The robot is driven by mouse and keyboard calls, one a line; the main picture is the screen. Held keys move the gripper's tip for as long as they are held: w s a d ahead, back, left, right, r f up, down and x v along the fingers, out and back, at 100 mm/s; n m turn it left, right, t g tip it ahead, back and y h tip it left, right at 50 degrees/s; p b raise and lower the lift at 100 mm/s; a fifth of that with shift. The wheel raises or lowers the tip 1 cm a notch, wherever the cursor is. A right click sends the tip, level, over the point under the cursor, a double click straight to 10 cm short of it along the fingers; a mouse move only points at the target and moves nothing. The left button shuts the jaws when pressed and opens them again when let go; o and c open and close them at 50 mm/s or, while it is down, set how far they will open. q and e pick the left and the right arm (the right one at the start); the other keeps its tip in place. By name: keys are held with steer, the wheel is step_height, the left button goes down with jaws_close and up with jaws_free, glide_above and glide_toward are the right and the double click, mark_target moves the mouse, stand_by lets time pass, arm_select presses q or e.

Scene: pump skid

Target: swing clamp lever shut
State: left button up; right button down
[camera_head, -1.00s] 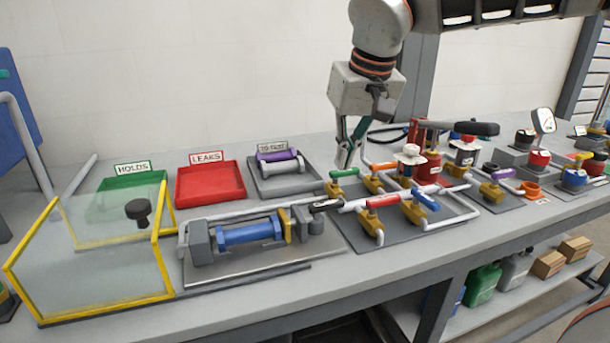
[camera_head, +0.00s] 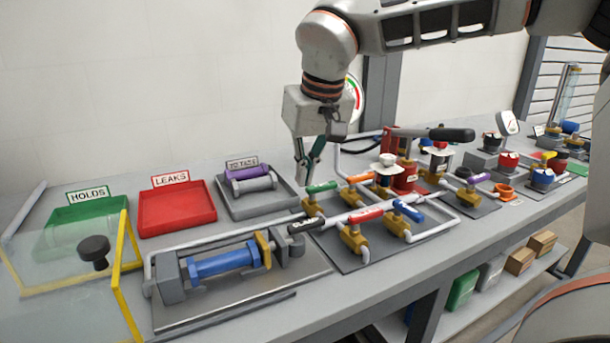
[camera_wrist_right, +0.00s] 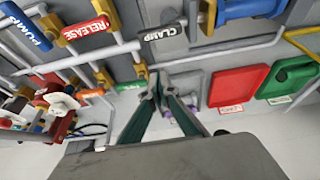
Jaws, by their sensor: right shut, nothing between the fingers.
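The clamp lever (camera_head: 310,226) has a dark handle and sits at the right end of the clamp fixture. In the right wrist view its handle (camera_wrist_right: 162,32) reads CLAMP. A blue cylinder (camera_head: 222,264) lies in the fixture between a grey block (camera_head: 170,280) and a brass-coloured plate (camera_head: 263,247). My right gripper (camera_head: 304,183) is shut and empty, pointing down, above and behind the lever in the head view. In the wrist view its fingertips (camera_wrist_right: 155,80) are apart from the handle. My left gripper is not in view.
Valves with green (camera_head: 321,187), red (camera_head: 366,215) and blue (camera_head: 408,210) handles stand just right of the lever. Behind are a red tray (camera_head: 150,226), a green tray (camera_head: 60,238) and a grey tray (camera_head: 245,210). A clear yellow-framed guard (camera_head: 125,270) stands at left.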

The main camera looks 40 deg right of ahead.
mark_target(306, 229)
steer(key=b+x, duration=0.1)
steer(key=x, duration=0.6)
steer(key=shift+w+f, duration=0.1)
steer(key=shift+f, duration=0.3)
steer(key=s, duration=0.2)
steer(key=s+r, duration=0.1)
steer(key=shift+s+a, duration=0.1)
steer(key=shift+a, duration=0.3)
steer(key=shift+s, duration=0.3)
steer(key=shift+s+a+f, duration=0.1)
steer(key=shift+f, duration=0.05)
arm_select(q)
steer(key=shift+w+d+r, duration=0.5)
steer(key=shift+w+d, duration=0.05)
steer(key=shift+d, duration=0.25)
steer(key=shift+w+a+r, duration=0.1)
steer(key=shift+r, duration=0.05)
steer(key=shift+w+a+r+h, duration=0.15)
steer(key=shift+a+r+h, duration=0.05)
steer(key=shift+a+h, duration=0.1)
arm_select(e)
steer(key=shift+s+m, duration=0.1)
steer(key=shift+m, duration=0.2)
